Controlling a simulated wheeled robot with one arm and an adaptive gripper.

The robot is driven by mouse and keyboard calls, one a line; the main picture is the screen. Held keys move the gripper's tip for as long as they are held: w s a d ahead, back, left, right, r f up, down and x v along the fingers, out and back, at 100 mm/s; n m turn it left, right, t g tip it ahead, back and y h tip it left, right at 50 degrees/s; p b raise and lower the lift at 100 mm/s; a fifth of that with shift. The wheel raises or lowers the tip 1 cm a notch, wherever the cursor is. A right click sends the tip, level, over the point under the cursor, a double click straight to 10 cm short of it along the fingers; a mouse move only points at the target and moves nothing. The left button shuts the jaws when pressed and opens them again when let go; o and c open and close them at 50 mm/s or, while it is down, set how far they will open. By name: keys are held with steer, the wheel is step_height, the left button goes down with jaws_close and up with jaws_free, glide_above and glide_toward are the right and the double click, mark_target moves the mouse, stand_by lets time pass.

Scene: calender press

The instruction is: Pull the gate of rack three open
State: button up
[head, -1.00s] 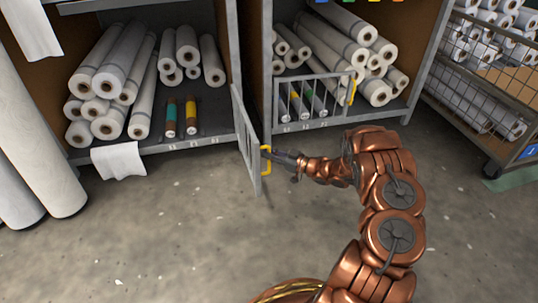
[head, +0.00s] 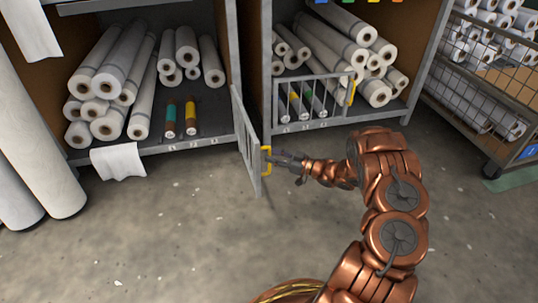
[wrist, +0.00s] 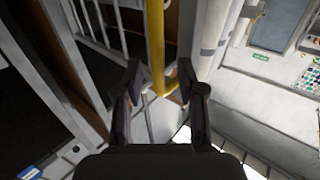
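A grey barred gate (head: 247,145) stands swung out from the front of the left rack (head: 160,148), well away from its opening. Its yellow handle (head: 266,161) is on the outer edge. My gripper (head: 284,158) is just right of this handle. In the wrist view my gripper (wrist: 159,78) has its two fingers apart. The yellow handle (wrist: 156,45) shows upright in the gap between the fingertips, and neither finger visibly presses on it. A second barred gate (head: 315,103) with a yellow handle (head: 351,90) stands across the right rack. I cannot read the rack numbers.
White rolls (head: 115,70) and two coloured-band rolls (head: 190,115) lie in the left rack. A sheet (head: 118,160) hangs over its front edge. A wire-sided cart (head: 480,105) with rolls stands at the right. The concrete floor (head: 180,235) in front is clear.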

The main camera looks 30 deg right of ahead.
steer(key=v, duration=1)
